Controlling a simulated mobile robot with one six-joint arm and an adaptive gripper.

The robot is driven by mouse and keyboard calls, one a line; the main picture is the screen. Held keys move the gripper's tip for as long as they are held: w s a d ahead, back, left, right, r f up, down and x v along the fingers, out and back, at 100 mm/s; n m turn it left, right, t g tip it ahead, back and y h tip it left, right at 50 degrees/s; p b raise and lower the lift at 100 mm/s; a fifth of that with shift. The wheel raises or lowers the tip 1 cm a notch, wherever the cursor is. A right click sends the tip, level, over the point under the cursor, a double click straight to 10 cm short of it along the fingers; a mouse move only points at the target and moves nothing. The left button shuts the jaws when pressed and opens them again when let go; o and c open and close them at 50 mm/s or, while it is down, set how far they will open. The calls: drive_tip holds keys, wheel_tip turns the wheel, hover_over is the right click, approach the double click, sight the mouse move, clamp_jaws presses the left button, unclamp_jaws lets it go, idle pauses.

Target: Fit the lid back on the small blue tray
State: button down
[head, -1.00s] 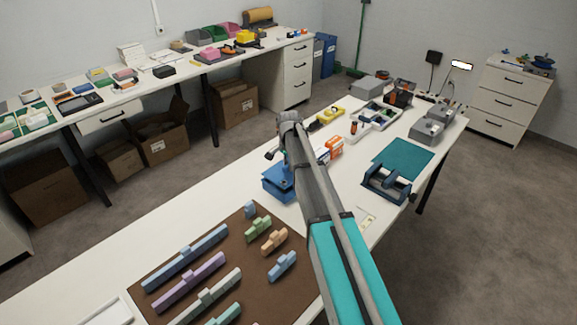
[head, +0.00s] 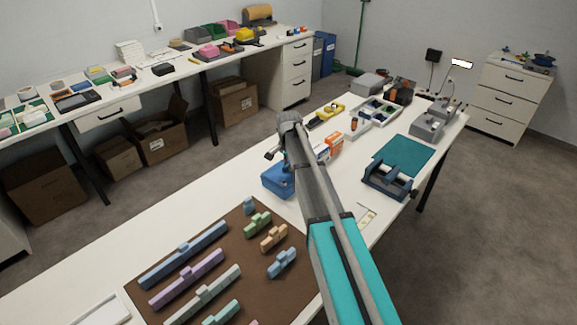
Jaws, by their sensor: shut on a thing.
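The small blue tray (head: 277,185) sits on the white table just beyond the brown mat, left of my arm. My gripper (head: 286,163) points down right over it and is largely hidden by my own arm. It is shut on a blue piece at the top of the tray, which looks like the lid. Lid and tray blend together in the same blue, so I cannot tell whether the lid is seated or slightly raised.
The brown mat (head: 248,291) holds several pastel bars and blocks. An orange and white box (head: 333,142) stands close behind my arm. A dark blue holder (head: 386,181) and a teal mat (head: 405,155) lie to the right.

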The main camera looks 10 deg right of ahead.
drive_tip(key=shift+f, duration=0.15)
drive_tip(key=c, duration=0.6)
unclamp_jaws()
drive_tip(key=shift+r, duration=0.2)
